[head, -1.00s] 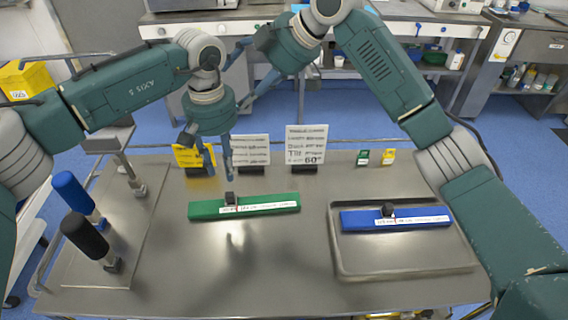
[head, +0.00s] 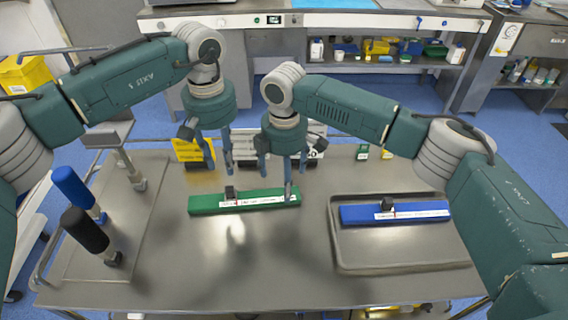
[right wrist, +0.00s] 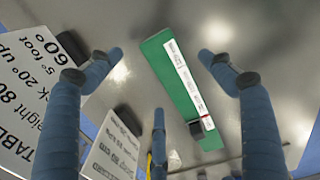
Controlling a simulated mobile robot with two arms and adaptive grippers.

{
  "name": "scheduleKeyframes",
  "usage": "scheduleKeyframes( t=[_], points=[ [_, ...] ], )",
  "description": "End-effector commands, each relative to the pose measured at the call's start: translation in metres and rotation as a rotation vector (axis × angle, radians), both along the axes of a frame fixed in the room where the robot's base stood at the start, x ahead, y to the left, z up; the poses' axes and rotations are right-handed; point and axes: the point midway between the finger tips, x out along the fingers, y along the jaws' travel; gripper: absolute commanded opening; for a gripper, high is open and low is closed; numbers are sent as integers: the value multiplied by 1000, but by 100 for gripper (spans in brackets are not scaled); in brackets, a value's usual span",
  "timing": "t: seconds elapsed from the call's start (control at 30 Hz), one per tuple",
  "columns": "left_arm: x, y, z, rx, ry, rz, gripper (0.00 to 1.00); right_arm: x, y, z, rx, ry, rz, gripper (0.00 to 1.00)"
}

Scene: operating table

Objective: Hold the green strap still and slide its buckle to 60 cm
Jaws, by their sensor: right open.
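The green strap (head: 206,203) lies flat on the steel table as a long bar with a white printed scale. Its black buckle (head: 230,192) sits left of the middle. In the right wrist view the strap (right wrist: 160,62) runs diagonally, with the buckle (right wrist: 196,129) near its lower end. My left gripper (head: 220,168) is above and behind the strap's left part, fingers apart and empty. My right gripper (head: 283,180) is above the strap's right end, open and empty. In the right wrist view its fingers (right wrist: 160,57) stand on either side of the strap; contact cannot be told.
A blue strap (head: 425,210) with its own buckle lies in a metal tray (head: 400,262) at right. Sign cards, one yellow (head: 188,150), stand behind the green strap, partly hidden by my grippers. Blue (head: 75,188) and black (head: 84,230) handles stand at left. The front middle is clear.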

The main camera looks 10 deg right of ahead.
Motion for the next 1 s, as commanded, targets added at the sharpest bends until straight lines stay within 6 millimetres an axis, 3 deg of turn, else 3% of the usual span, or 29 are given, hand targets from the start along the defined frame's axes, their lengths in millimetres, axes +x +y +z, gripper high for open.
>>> scheduleKeyframes(
  t=[0.1, 0.3, 0.63, 0.67, 0.9, 0.93, 0.97, 1.0],
  points=[
    [0, 0, 0, 0, 0, 0, 31, -1, 0, -20, -1, 1, 1, 80],
    [0, 0, 0, 0, 0, 0, 31, 0, 0, -38, 1, 1, 0, 80],
    [0, 0, 0, 0, 0, 0, 31, 0, 1, -42, 2, 0, 1, 80],
    [0, 0, 0, 0, 0, 0, 31, 0, 1, -42, 2, 0, 1, 78],
    [0, 0, 0, 0, 0, 0, 31, 0, 1, -42, 2, 0, 1, 30],
    [0, 0, 0, 0, 0, 0, 31, 0, 1, -42, 2, 0, 1, 28],
    [0, 0, 0, 0, 0, 0, 31, 0, 1, -42, 2, 0, 1, 28],
    [0, 0, 0, 0, 0, 0, 31, 0, 1, -42, 2, -1, 1, 53]
  ],
)
